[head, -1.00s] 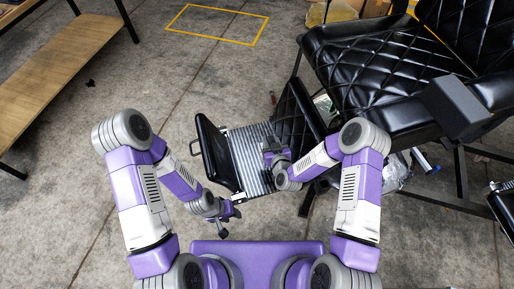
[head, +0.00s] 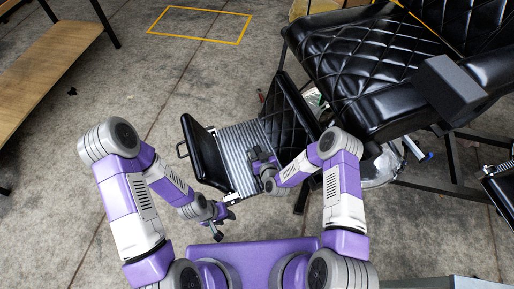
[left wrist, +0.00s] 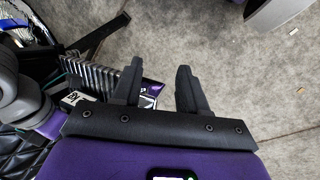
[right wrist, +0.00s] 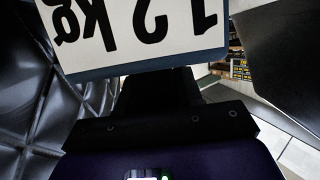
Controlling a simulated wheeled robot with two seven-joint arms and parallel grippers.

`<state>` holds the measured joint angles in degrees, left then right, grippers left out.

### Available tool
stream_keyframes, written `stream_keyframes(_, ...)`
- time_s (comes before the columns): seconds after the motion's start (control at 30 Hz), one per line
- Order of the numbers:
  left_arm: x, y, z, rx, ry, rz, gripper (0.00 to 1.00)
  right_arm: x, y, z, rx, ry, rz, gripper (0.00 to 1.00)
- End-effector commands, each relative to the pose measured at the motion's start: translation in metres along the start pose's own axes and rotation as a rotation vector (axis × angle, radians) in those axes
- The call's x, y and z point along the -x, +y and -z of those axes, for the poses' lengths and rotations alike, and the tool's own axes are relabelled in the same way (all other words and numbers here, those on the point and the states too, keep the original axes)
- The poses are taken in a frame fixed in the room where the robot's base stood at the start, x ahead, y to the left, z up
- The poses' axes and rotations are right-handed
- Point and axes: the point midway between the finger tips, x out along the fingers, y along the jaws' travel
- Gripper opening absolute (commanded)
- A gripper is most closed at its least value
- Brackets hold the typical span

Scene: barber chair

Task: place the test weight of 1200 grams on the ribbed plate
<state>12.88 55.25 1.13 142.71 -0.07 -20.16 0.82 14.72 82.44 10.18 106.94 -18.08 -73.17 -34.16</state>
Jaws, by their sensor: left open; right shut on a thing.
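The test weight (right wrist: 140,35) has a white face marked "1.2 kg", seen upside down in the right wrist view. My right gripper (head: 260,157) is shut on it; in the head view the gripper hides most or all of the weight. The ribbed plate (head: 238,146) is a silvery ridged footrest between two black padded panels, and my right gripper is over its right part. I cannot tell whether the weight touches the plate. The plate's ridges also show in the left wrist view (left wrist: 92,74). My left gripper (head: 226,217) is open and empty, below the plate in the picture.
The black quilted barber chair (head: 365,85) stands at upper right, with a dark box-shaped armrest end (head: 450,88). A wooden shelf bench (head: 45,72) is at upper left. A yellow rectangle (head: 200,10) marks the floor.

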Motion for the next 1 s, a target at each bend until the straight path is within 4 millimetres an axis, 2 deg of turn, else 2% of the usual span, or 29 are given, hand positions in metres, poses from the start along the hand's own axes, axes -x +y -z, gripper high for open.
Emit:
stream_keyframes(0.43,-0.0050,-0.0018,0.0003,0.000,0.000,0.000,0.43,-0.0035,-0.0003,-0.0034,0.001,0.011,0.000,0.00)
stream_keyframes(0.47,-0.0041,-0.0015,0.0002,0.000,0.000,0.000,0.43,-0.0023,-0.0001,-0.0060,0.000,0.002,0.000,0.39)
stream_keyframes(0.6,-0.0036,-0.0013,0.0002,0.000,0.000,0.000,0.43,-0.0022,-0.0001,-0.0055,0.000,0.002,0.000,0.60)
stream_keyframes(1.0,0.0015,0.0005,0.0000,0.000,0.000,0.000,0.43,0.0025,-0.0002,-0.0016,0.000,0.000,0.001,0.60)
